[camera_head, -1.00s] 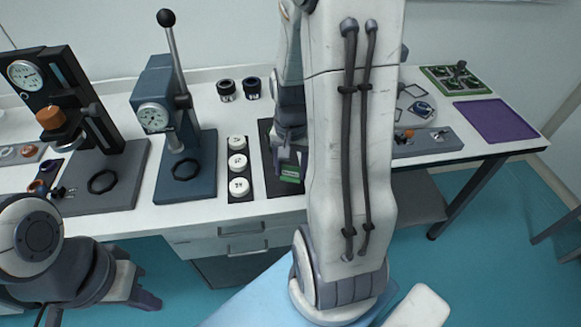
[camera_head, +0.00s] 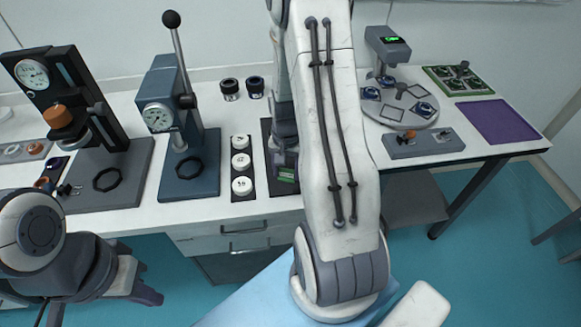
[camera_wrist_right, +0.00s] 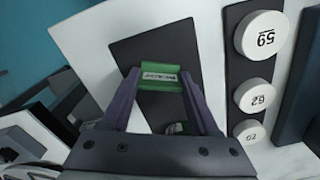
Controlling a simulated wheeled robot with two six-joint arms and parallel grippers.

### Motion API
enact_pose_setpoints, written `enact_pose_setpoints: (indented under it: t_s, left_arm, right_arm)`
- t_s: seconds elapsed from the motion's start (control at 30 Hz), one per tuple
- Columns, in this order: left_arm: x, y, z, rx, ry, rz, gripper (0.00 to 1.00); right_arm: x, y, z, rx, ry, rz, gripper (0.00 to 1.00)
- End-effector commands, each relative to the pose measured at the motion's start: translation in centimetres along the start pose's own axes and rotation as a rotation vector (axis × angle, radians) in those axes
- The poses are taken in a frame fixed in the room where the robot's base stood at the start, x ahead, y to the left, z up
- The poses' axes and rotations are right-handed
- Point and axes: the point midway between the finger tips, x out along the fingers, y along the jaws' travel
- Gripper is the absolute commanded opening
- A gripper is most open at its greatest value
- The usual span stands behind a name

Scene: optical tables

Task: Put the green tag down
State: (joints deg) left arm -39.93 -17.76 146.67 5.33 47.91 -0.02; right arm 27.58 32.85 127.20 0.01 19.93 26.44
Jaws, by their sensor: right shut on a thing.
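The green tag (camera_wrist_right: 160,77) is a small green block with a pale printed label. My right gripper (camera_wrist_right: 162,84) is shut on it, with one purple finger at each end. The tag is over the dark mat (camera_wrist_right: 130,48); I cannot tell whether it touches it. In the head view the tag (camera_head: 286,175) shows near the front of the dark mat (camera_head: 267,130), partly hidden by my right arm. My left gripper (camera_head: 148,292) is low at the left, in front of the table; its opening is unclear.
White numbered discs (camera_head: 241,162) stand in a dark holder just left of the mat. A blue-grey lever press (camera_head: 187,177) is further left. A round plate station (camera_head: 400,108), a grey block (camera_head: 423,143) and a purple mat (camera_head: 497,121) are at the right.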

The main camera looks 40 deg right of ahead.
Motion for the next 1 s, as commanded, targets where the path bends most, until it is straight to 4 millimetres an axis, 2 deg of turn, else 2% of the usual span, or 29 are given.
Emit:
enact_pose_setpoints:
  t_s: [0.1,0.13,0.2,0.5,0.63,0.77,1.0]
  left_arm:
    - [0.3,0.0,0.0,0.000,0.000,0.000,0.00]
    - [0.3,0.0,0.0,0.000,0.000,0.000,0.00]
    - [0.2,0.0,0.0,0.000,0.000,0.000,0.00]
    - [0.2,0.0,0.0,0.000,0.000,0.000,0.00]
    - [0.0,0.0,0.0,0.000,0.000,0.000,0.00]
    - [0.2,0.0,0.0,0.000,0.000,0.000,0.00]
    - [0.5,0.0,0.0,0.000,0.000,0.000,0.00]
  right_arm:
    - [0.4,0.0,0.0,0.000,0.000,0.000,0.09]
    - [0.4,0.0,0.0,0.000,0.000,0.000,0.65]
    - [0.3,0.0,0.0,0.000,0.000,0.000,0.91]
    - [0.2,0.0,0.0,0.000,0.000,0.000,0.91]
    - [-0.5,0.0,0.0,0.000,0.001,-0.001,0.91]
    - [-2.6,-0.1,-0.1,0.000,0.006,-0.003,0.91]
    - [-8.0,-0.1,-0.1,0.000,0.007,-0.003,0.91]
